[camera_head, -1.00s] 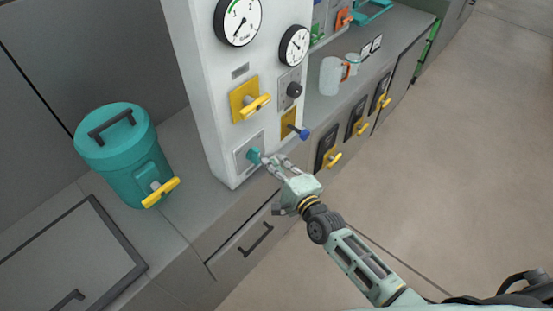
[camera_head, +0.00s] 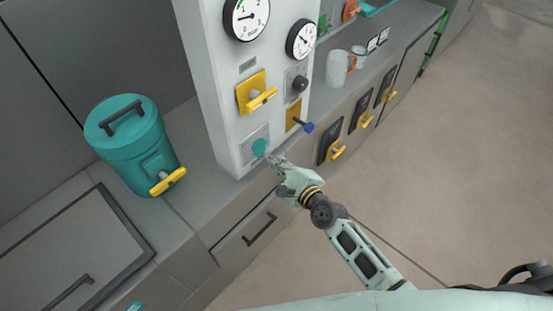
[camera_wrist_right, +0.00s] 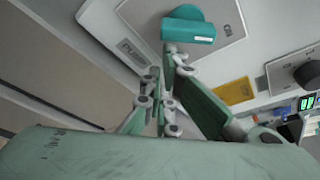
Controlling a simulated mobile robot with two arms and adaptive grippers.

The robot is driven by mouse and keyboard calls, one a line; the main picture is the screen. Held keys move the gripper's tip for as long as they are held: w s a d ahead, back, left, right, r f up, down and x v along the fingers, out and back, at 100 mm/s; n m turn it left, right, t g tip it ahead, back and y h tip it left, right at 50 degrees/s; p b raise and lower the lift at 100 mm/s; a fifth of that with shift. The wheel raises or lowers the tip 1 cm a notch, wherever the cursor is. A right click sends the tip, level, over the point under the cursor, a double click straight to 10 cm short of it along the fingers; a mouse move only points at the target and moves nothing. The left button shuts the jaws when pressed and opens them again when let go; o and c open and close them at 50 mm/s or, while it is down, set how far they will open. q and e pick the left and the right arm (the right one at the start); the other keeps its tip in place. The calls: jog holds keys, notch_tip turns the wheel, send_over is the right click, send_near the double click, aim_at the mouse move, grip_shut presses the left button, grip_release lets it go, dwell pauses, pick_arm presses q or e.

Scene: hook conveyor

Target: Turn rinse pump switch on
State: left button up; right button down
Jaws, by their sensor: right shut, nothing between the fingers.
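A teal switch knob (camera_head: 259,147) sits on a pale grey plate low on the white control panel (camera_head: 226,100). My right gripper (camera_head: 275,160) is shut and empty, just below and right of the knob. In the right wrist view its fingertips (camera_wrist_right: 169,52) are at the knob's lower edge; I cannot tell if they touch. My left gripper is not in view.
Above the knob are a yellow handle (camera_head: 262,99), a blue-tipped lever (camera_head: 308,127), a black knob (camera_head: 299,84) and two dials. A teal canister (camera_head: 125,125) with a yellow tap stands left on the counter. Cups (camera_head: 338,68) stand right. The floor at right is clear.

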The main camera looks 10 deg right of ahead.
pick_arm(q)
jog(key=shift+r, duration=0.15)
pick_arm(e)
jog(key=shift+s+a+m, duration=0.1)
jog(key=shift+a+m, duration=0.05)
jog(key=shift+m, duration=0.25)
jog(key=shift+f, duration=0.15)
